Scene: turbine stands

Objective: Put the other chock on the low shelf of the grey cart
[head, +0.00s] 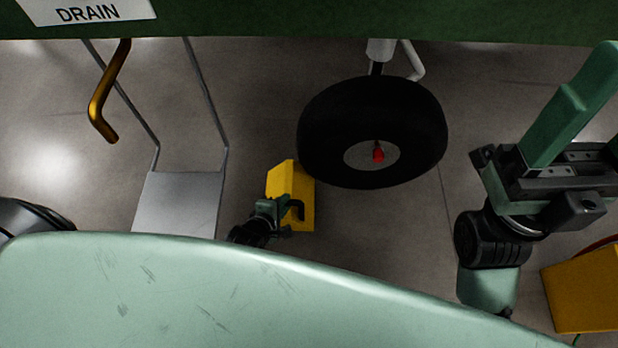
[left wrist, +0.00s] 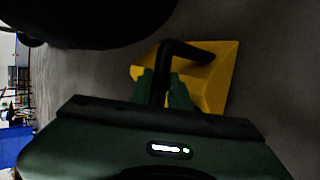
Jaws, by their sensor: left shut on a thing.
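A yellow chock (head: 303,215) stands on the floor beside the left side of a black wheel (head: 325,120). I cannot tell whether they touch. My left gripper (head: 283,209) is shut on the chock's dark handle. In the left wrist view the green fingers (left wrist: 167,90) close around the black handle, with the yellow chock (left wrist: 222,75) behind it. My right gripper (head: 590,125) is at the right, its green fingers apart with nothing seen between them. No cart is clearly shown; a grey plate with thin rods (head: 180,200) stands left of the chock, and I cannot tell if it belongs to one.
A green surface with a DRAIN sign (head: 88,12) crosses the top, with a yellow-brown bent pipe (head: 103,92) below it. The wheel hangs on a white leg (head: 379,50). A yellow box (head: 583,290) is at the lower right. Floor between chock and plate is clear.

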